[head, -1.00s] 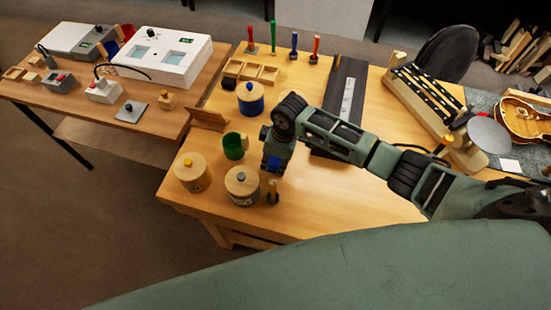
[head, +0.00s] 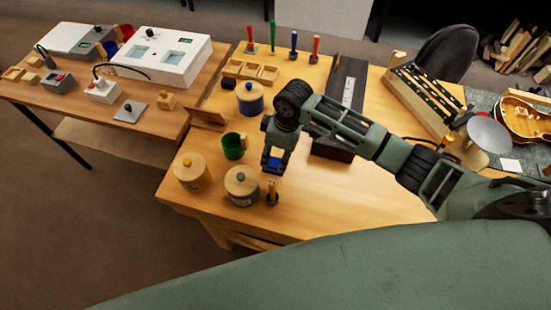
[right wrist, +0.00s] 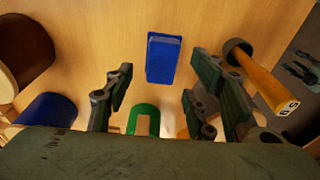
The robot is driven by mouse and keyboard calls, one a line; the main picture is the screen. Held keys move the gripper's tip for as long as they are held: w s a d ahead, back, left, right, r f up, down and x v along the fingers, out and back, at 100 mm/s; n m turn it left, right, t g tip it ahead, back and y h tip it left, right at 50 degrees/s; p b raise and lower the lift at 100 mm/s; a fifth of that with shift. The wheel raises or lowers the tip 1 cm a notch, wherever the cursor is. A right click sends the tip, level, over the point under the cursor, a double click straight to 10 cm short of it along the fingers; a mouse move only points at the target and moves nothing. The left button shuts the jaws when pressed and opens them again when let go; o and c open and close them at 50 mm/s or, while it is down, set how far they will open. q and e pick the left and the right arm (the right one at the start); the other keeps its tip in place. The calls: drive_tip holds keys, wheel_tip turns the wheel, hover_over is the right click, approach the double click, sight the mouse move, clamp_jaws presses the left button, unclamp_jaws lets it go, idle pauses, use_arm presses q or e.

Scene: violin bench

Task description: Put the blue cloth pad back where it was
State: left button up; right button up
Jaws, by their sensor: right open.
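The blue cloth pad (head: 276,165) lies on the wooden bench (head: 330,200), right of the green cup (head: 233,146). In the right wrist view the pad (right wrist: 163,58) shows whole as a flat blue rectangle on bare wood. My right gripper (head: 274,168) points down over it in the head view. In the right wrist view its two fingers (right wrist: 160,75) are spread wide, one to each side of the pad, with clear gaps and nothing held. The fingers partly hide the pad in the head view. My left gripper is not in view.
Two lidded wooden canisters (head: 192,172) (head: 241,186) and a small upright wooden-handled tool (head: 272,192) stand near the front edge. A blue canister (head: 250,98) stands behind the green cup. A dark long block (head: 340,110) lies behind my forearm. The front right of the bench is clear.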

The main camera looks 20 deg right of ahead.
wheel_tip(320, 180, up, 8)
drive_tip(key=d, duration=0.1)
drive_tip(key=shift+s+f+b, duration=0.25)
drive_tip(key=shift+s+b, duration=0.1)
drive_tip(key=shift+b, duration=0.05)
